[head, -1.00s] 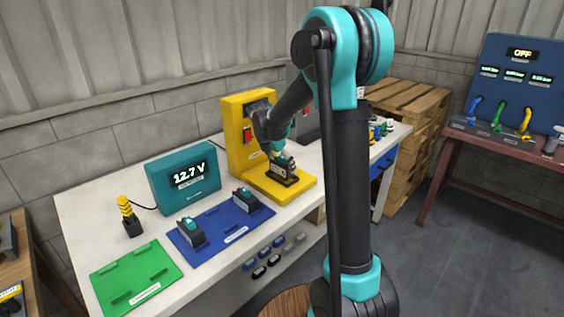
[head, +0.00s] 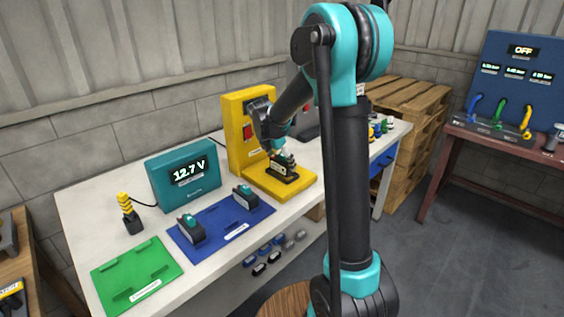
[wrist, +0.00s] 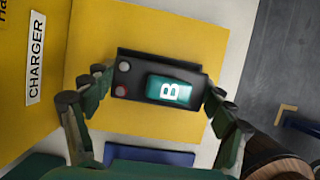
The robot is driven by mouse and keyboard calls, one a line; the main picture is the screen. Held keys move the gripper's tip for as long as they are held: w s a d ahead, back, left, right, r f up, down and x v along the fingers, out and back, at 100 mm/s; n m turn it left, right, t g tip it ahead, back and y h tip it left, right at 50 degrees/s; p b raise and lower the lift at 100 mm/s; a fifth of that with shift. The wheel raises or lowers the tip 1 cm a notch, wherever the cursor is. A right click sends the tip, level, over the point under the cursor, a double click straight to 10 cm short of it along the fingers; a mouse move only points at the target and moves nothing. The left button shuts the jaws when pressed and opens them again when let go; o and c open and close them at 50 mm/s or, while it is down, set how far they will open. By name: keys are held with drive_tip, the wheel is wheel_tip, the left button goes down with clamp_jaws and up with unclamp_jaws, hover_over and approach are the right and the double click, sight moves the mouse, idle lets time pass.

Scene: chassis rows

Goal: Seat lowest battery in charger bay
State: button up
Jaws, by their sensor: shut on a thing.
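The battery marked B (wrist: 172,89) is dark with a teal top, and my gripper (wrist: 160,88) has a finger at each end of it in the wrist view. In the head view my gripper (head: 284,160) is low over the yellow charger's base (head: 303,191), at the black bay (head: 290,178). The battery is at the bay; whether it is fully down in it I cannot tell. Two round spots, one grey and one red, show beside the B label. Two other batteries, one near (head: 191,230) and one far (head: 245,197), stand on the blue mat (head: 215,228).
A teal meter (head: 186,177) reads 12.7 V, with a yellow-and-black probe (head: 130,214) beside it. An empty green mat (head: 138,275) lies at the front left. The charger's yellow upright (head: 235,130) rises close behind my gripper.

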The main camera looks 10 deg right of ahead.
drive_tip(key=shift+f, duration=0.85)
drive_tip(key=o, duration=1.6)
drive_tip(key=shift+o, duration=0.2)
drive_tip(key=v, duration=1.2)
drive_tip(key=shift+d, duration=0.1)
drive_tip(key=s+d+f+m+y, duration=0.1)
drive_tip(key=s+d+f+m, duration=0.1)
drive_tip(key=s+f+m, duration=0.3)
drive_tip(key=s+d+f+m+t+y, duration=0.1)
drive_tip(key=s+d+f+m, duration=0.2)
drive_tip(key=s+m, duration=0.8)
drive_tip(key=s+d+f+m+y, duration=0.1)
drive_tip(key=s+d+f+m, duration=0.1)
drive_tip(key=s+f+m, duration=0.6)
drive_tip(key=s+m, duration=0.1)
drive_tip(key=s, duration=0.2)
drive_tip(key=shift+s+d+y, duration=0.35)
drive_tip(key=shift+y, duration=0.05)
